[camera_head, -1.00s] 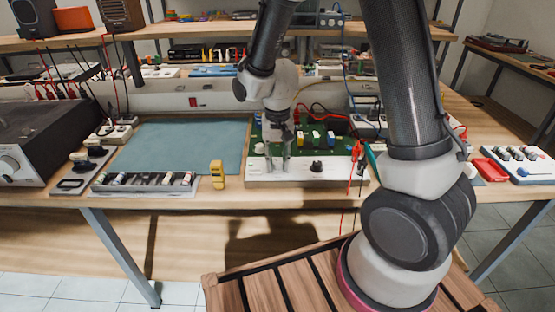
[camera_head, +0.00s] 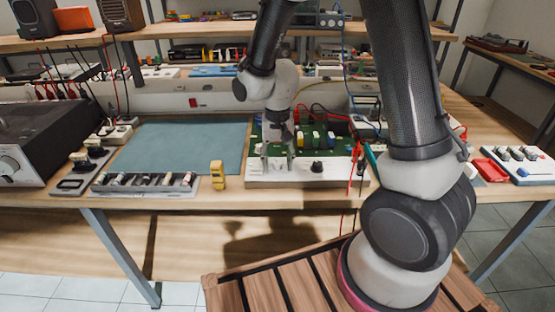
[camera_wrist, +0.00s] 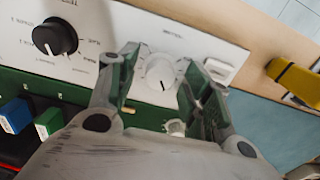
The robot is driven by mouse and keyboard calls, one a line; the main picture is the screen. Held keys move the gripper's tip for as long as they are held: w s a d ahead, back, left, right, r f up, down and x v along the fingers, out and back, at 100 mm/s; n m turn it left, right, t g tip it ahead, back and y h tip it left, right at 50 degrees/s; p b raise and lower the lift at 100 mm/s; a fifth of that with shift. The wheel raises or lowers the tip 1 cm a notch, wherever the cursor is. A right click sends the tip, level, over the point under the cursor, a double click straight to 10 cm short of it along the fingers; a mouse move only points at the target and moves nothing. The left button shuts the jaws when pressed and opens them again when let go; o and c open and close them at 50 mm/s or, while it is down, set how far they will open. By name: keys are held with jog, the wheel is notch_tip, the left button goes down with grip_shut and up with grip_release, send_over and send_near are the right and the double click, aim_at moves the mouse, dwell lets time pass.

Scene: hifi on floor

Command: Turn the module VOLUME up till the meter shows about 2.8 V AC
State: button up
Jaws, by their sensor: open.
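The module is a green circuit board with a white front panel (camera_head: 340,176) on the bench, right of the blue mat. The panel has a black knob (camera_head: 317,166), also in the wrist view (camera_wrist: 55,37), and a white knob (camera_wrist: 160,72) with a pointer line. My gripper (camera_head: 277,161) is open over the panel, left of the black knob. In the wrist view its two fingers (camera_wrist: 160,76) stand either side of the white knob, with gaps visible. The panel lettering is too blurred to read. A small yellow device (camera_head: 217,175), possibly the meter, stands left of the module; its reading is not legible.
The blue mat (camera_head: 185,146) is bare. A component tray (camera_head: 146,184) lies in front of it, and a black instrument (camera_head: 45,135) stands at left. Red and black leads (camera_head: 358,160) hang at the module's right end, near my arm.

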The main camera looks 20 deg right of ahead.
aim_at(278, 162)
notch_tip(278, 162, up, 12)
dwell(0.4)
dwell(0.3)
jog(key=s+d+r+n+t, duration=0.1)
jog(key=s+d+r+t, duration=0.1)
jog(key=s+d+r, duration=0.4)
jog(key=s+d+r+n+t, duration=0.2)
jog(key=s+d+r, duration=0.3)
jog(key=s+d, duration=0.4)
jog(key=s, duration=0.4)
jog(key=shift+r, duration=0.35)
